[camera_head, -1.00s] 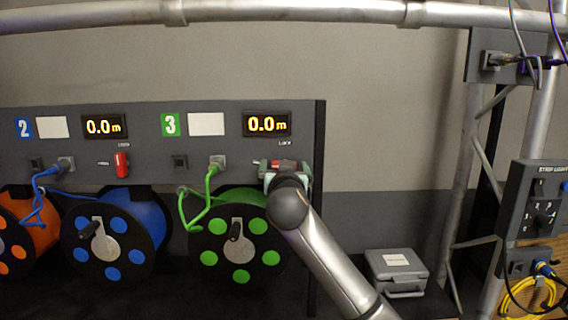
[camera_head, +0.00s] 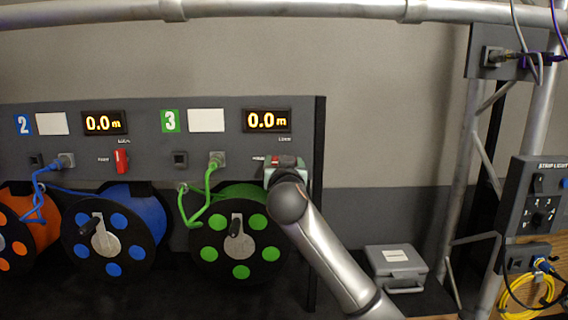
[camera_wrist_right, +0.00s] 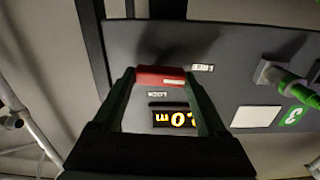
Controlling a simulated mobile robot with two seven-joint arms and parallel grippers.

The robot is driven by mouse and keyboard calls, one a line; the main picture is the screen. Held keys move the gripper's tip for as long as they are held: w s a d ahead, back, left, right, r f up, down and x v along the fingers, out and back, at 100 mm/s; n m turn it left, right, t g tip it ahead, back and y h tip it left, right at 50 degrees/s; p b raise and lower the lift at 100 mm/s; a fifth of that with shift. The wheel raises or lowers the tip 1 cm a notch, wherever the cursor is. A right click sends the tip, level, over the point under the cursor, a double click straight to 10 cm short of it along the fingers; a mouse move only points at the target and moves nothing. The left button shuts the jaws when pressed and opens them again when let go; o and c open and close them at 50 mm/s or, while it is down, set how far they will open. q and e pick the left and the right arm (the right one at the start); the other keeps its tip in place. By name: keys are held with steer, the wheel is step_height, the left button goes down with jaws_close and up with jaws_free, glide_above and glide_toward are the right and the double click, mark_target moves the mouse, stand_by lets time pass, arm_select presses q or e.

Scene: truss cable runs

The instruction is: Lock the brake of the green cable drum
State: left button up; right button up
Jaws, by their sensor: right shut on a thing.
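The green cable drum (camera_head: 240,250) hangs under the panel marked 3, at the middle of the head view. Its red brake lever (camera_head: 284,161) is at the panel's right end, below the LOCK label and the 0.0 m display. My right gripper (camera_head: 283,168) is at the lever and partly hides it. In the right wrist view the red lever (camera_wrist_right: 160,77) sits between my two fingertips, close beside the LOCK label (camera_wrist_right: 157,94); the FREE label (camera_wrist_right: 202,68) is off to one side. The lever's exact angle is hard to tell there. My left gripper is not in view.
The blue drum (camera_head: 115,240) has its red lever (camera_head: 121,161) upright under LOCK. A green cable (camera_head: 208,190) is plugged in left of my gripper. A truss post (camera_head: 460,170) and a grey case (camera_head: 396,265) stand to the right.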

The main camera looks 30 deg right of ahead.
steer(key=shift+c, duration=0.7)
steer(key=shift+f, duration=0.1)
steer(key=shift+s+d+m+b, duration=0.15)
steer(key=shift+m+b, duration=0.55)
steer(key=shift+m, duration=3.55)
steer(key=shift+d+m+b, duration=0.1)
steer(key=shift+m+b, duration=0.55)
steer(key=shift+m, duration=3.6)
